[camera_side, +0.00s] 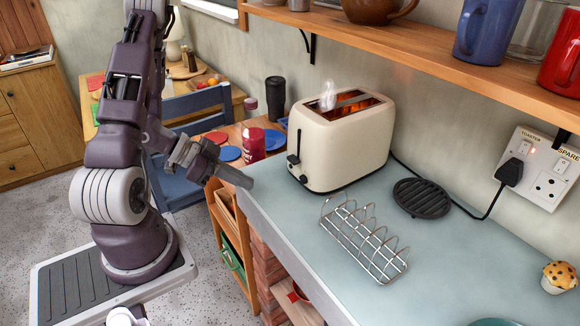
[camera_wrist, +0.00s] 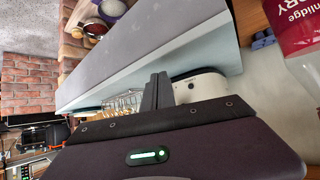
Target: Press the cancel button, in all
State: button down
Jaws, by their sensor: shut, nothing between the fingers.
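A cream toaster (camera_side: 345,145) stands on the pale blue-grey worktop (camera_side: 300,245). Its slots glow orange and a white wisp rises from the top. A black lever (camera_side: 293,159) and small dark controls (camera_side: 303,179) are on its left end; which one is the cancel button is too small to tell. My gripper (camera_side: 247,183) is shut and empty, left of the toaster's control end and apart from it, near the worktop's edge. In the wrist view, my shut fingers (camera_wrist: 158,80) appear beside part of the toaster (camera_wrist: 203,84); its controls are not readable there.
A shelf (camera_side: 430,50) with mugs hangs above. A blue chair (camera_side: 195,120) and low table stand behind my gripper.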

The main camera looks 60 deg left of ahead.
aim_at(290, 166)
jog(key=shift+s+d, duration=0.15)
jog(key=shift+d, duration=0.1)
jog(key=shift+w, duration=4.45)
jog(key=shift+w, duration=0.1)
jog(key=shift+w, duration=0.3)
jog(key=shift+w, duration=0.3)
jog(key=shift+s, duration=0.75)
